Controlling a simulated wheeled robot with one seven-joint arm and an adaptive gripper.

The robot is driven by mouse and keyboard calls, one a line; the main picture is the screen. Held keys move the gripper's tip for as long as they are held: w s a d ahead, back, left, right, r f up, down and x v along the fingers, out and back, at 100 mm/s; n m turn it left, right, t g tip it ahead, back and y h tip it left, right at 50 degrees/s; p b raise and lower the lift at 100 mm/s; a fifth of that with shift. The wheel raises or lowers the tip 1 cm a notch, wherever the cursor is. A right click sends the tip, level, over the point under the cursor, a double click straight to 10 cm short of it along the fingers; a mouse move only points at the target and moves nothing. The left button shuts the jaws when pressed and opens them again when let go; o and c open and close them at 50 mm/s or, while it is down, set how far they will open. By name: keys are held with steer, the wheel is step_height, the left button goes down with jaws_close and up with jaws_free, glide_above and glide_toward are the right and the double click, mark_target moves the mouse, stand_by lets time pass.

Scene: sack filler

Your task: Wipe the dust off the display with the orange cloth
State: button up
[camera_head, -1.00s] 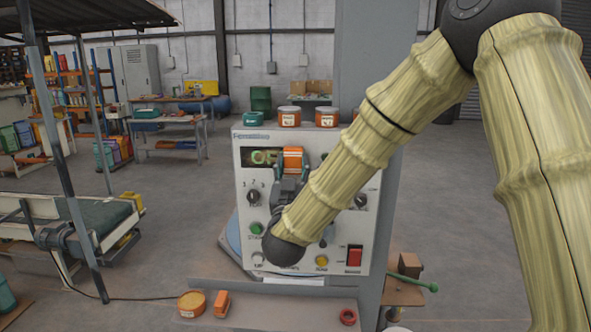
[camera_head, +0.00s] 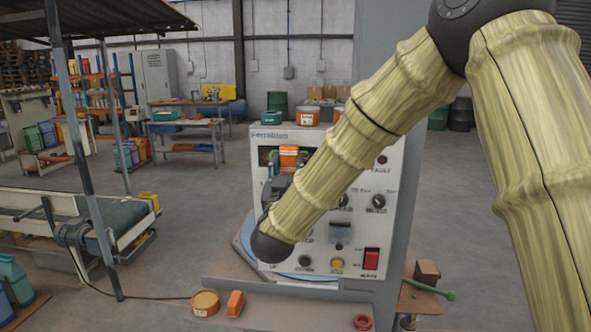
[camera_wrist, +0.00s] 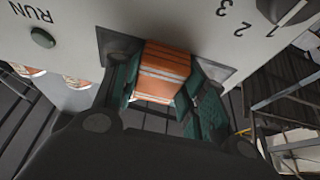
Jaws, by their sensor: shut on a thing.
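My gripper (camera_head: 284,177) is shut on the orange cloth (camera_head: 289,158), a folded, block-like pad, at the upper left of the control panel. The cloth is in front of the dark display (camera_head: 266,156) and hides part of it. In the wrist view the cloth (camera_wrist: 163,75) sits between my two green-padded fingers, with its far end at the display (camera_wrist: 118,43). It looks to be touching the display, but the contact edge is hidden. Display shows on both sides of the cloth. I cannot make out dust on it.
The panel (camera_head: 393,222) carries knobs, buttons and a red switch (camera_head: 371,259) close to my arm. Tins (camera_head: 308,117) stand on top. An orange tin (camera_head: 205,303), an orange block (camera_head: 235,303) and a red ring (camera_head: 362,322) lie on the ledge below. A conveyor (camera_head: 125,212) stands left.

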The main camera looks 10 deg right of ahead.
mark_target(264, 156)
steer(key=shift+w+a+b, duration=0.3)
steer(key=shift+a+b, duration=0.05)
steer(key=shift+a, duration=0.8)
steer(key=shift+w+a+b, duration=0.35)
steer(key=shift+a, duration=0.8)
steer(key=shift+w+a+b, duration=0.3)
steer(key=shift+a+b, duration=0.05)
steer(key=shift+a, duration=0.8)
steer(key=shift+d, duration=0.1)
steer(key=shift+s+d+b, duration=0.3)
steer(key=shift+d+b, duration=0.05)
steer(key=shift+d, duration=0.7)
steer(key=shift+s+d+b, duration=0.3)
steer(key=shift+d+b, duration=0.05)
steer(key=shift+d, duration=0.75)
steer(key=shift+s+d+b, duration=0.3)
steer(key=shift+d+b, duration=0.05)
steer(key=shift+d, duration=0.7)
steer(key=shift+d, duration=0.15)
steer(key=shift+s+d+b, duration=0.2)
steer(key=shift+d+b, duration=0.05)
steer(key=shift+d, duration=0.45)
steer(key=shift+s+d+b, duration=0.2)
steer(key=shift+d+b, duration=0.05)
steer(key=shift+d, duration=0.45)
steer(key=shift+d, duration=0.15)
